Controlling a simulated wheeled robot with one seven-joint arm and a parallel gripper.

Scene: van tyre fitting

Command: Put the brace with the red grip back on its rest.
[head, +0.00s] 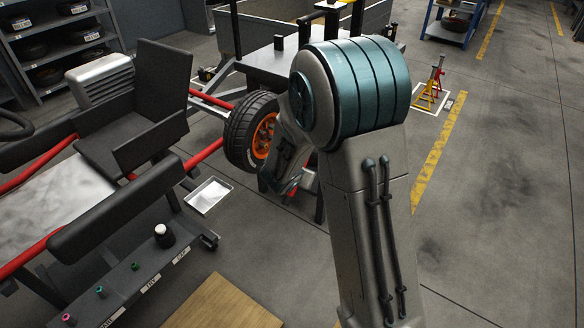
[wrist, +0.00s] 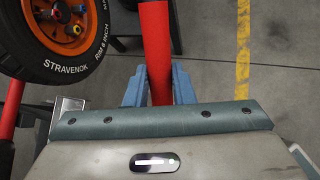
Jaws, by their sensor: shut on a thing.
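The brace's red grip (wrist: 156,45) runs up the wrist view as a thick red bar, out of the top of the picture. My gripper (wrist: 158,86) has its blue fingers shut on this grip, one on each side. The rest of the brace is outside the wrist view. I cannot make out the brace's rest for certain in either view.
A tyre with an orange rim (head: 262,135) stands left of my arm; it also shows in the wrist view (wrist: 72,70). A labelled shelf (head: 128,275) is at lower left. A jack stand (head: 432,82) is at right, where floor is clear.

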